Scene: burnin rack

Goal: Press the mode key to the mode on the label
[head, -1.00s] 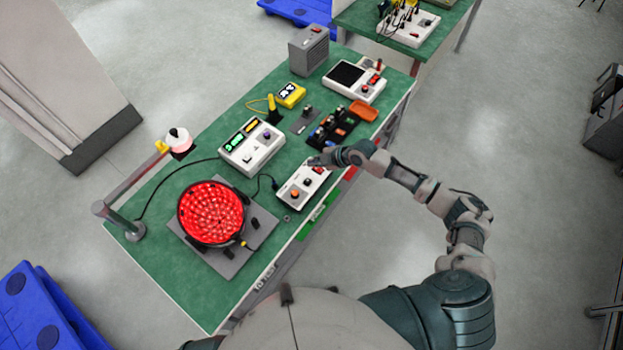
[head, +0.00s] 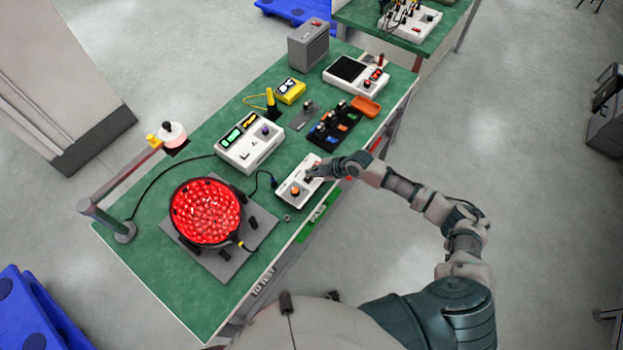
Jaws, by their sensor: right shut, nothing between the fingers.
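A small white control box (head: 286,199) with an orange knob (head: 295,190) stands near the front edge of the green bench. My right gripper (head: 312,172) is shut and empty, with its fingertips at the upper right part of this box. It covers part of the box top; whether it touches a key I cannot tell. A larger white instrument (head: 249,154) with a green display and a purple knob stands behind it to the left. A mode key and a mode label are too small to make out. My left gripper is not in view.
A round rack of lit red lamps (head: 206,212) sits on a grey plate at the left. A dark tray of small parts (head: 335,124), an orange dish (head: 366,106), a yellow meter (head: 290,90) and a grey box (head: 308,46) stand farther back. Black cables cross the bench.

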